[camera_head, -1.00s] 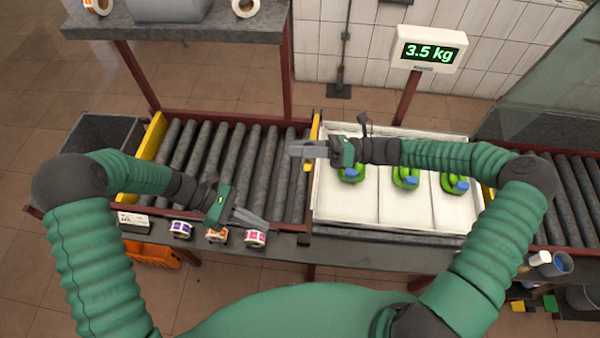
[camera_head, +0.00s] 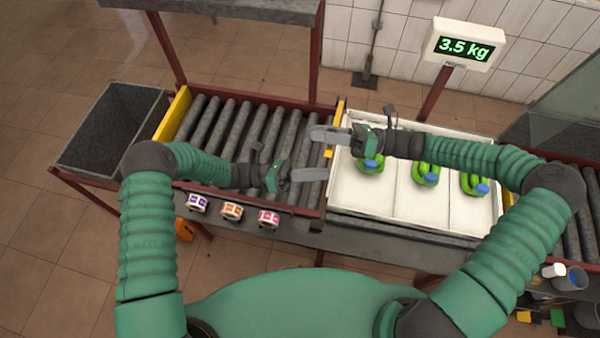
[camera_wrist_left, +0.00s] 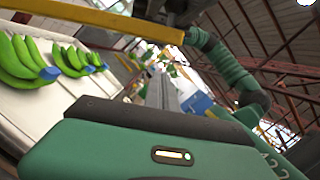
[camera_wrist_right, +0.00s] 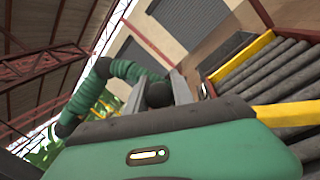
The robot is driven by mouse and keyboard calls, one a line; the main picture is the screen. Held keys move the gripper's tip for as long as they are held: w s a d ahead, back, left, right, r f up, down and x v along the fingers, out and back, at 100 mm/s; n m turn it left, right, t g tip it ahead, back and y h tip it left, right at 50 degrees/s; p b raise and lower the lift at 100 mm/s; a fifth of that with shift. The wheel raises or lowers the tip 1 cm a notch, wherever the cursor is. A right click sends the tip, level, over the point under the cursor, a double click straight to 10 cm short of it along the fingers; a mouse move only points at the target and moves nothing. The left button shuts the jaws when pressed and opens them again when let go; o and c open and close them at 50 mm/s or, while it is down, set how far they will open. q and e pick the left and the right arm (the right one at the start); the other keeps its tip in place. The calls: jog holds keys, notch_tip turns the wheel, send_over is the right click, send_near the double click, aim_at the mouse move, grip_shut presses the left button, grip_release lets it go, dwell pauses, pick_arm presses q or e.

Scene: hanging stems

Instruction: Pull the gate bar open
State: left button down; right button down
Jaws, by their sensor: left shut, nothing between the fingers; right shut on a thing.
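The yellow gate bar (camera_head: 340,108) lies between the roller conveyor (camera_head: 250,130) and the white tray (camera_head: 345,205). It also shows in the left wrist view (camera_wrist_left: 100,18) and the right wrist view (camera_wrist_right: 290,113). My right gripper (camera_head: 318,133) reaches across the bar from the tray side, its fingers closed and hiding the bar's middle. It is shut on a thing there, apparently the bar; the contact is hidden. My left gripper (camera_head: 322,174) is shut and empty, over the conveyor's near right corner, with its fingers pointing right, nearer to me than the right gripper.
Green banana bunches (camera_head: 425,174) with blue ends lie in the tray. A scale display (camera_head: 463,45) reading 3.5 kg stands behind it. Label rolls (camera_head: 232,211) line the near ledge. A grey bin (camera_head: 112,130) and another yellow bar (camera_head: 172,115) are at the left.

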pick_arm(q)
jog(key=shift+w+d+r, duration=0.1)
jog(key=shift+w+r, duration=0.45)
jog(key=shift+r, duration=0.2)
jog(key=shift+w+d+r, duration=0.1)
jog(key=shift+w+r, duration=0.45)
jog(key=shift+r, duration=0.15)
